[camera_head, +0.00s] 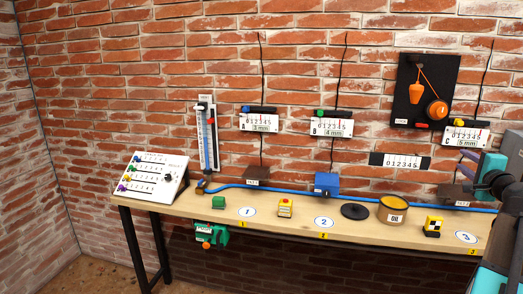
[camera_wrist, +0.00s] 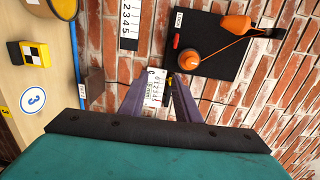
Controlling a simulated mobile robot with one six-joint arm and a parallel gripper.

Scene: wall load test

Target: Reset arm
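My arm comes in from the right edge in the head view, with a teal body. My gripper (camera_wrist: 157,88) shows in the wrist view as two grey-purple fingers with a gap between them; nothing is held. Gauge card C (camera_wrist: 155,90) on the wall shows through the gap. In the head view my gripper (camera_head: 468,162) is at the far right, below card C (camera_head: 466,140) in the picture. Its fingertips are small there, and whether they touch anything cannot be told.
A wooden bench (camera_head: 290,222) runs along the brick wall, with a blue hose (camera_head: 270,190), a blue block (camera_head: 327,184), a black disc (camera_head: 355,211), a tan pot (camera_head: 392,210) and a yellow-black block (camera_head: 433,227). A black panel (camera_head: 445,75) with orange parts hangs above.

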